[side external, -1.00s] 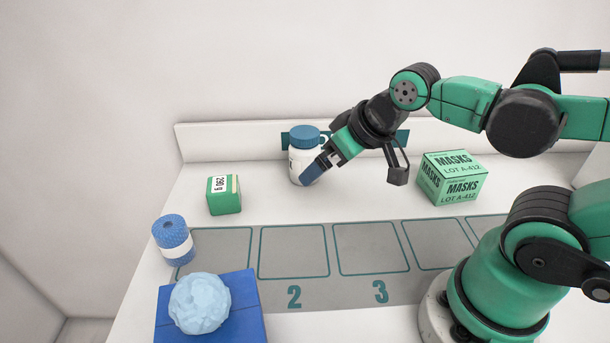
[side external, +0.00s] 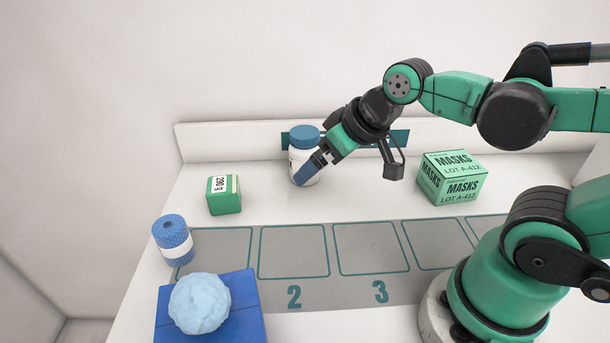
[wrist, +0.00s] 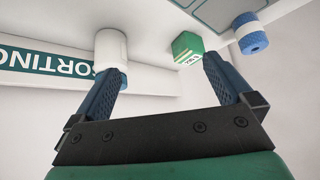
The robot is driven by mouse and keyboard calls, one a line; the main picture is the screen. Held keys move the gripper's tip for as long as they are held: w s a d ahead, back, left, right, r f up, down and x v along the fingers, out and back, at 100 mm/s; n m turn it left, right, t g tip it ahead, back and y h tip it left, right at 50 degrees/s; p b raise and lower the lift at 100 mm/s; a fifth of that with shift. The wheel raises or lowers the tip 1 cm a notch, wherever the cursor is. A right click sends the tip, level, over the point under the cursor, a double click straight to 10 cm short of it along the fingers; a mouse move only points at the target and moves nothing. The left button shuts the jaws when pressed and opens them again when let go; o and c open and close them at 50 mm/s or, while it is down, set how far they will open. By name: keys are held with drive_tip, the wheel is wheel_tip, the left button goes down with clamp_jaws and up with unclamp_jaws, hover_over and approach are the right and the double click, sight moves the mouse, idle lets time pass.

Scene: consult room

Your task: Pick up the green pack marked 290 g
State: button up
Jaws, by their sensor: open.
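The green pack (side external: 222,196) with a white label reading 290 g stands on the white counter at the left. It also shows in the wrist view (wrist: 185,46), ahead of the jaws and nearer the right finger. My gripper (side external: 302,181) is in front of the white bottle with the blue lid (side external: 305,136), to the right of the pack and apart from it. In the wrist view my gripper (wrist: 160,75) has its two blue fingers spread wide with nothing between them. The left finger partly overlaps the bottle (wrist: 111,47).
A blue-and-white roll (side external: 173,240) stands left of the pack. A light blue ball (side external: 200,303) sits on a blue block (side external: 247,310) in front. A green masks box (side external: 452,178) stands at the right. A grey mat (side external: 293,252) with numbered squares lies empty.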

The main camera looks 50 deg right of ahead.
drive_tip(key=w+a+n+y, duration=0.3)
drive_tip(key=w+n+y, duration=0.25)
drive_tip(key=w, duration=0.45)
drive_tip(key=n+t+y, duration=0.1)
drive_tip(key=n+y, duration=0.4)
hover_over(224, 183)
drive_tip(key=s+d, duration=0.3)
wheel_tip(224, 183, down, 3)
drive_tip(key=f, duration=0.6)
drive_tip(key=shift+w+d+f, duration=0.15)
drive_tip(key=shift+w+f, duration=0.05)
drive_tip(key=shift+w, duration=0.05)
drive_tip(key=x, duration=0.5)
drive_tip(key=c, duration=1.4)
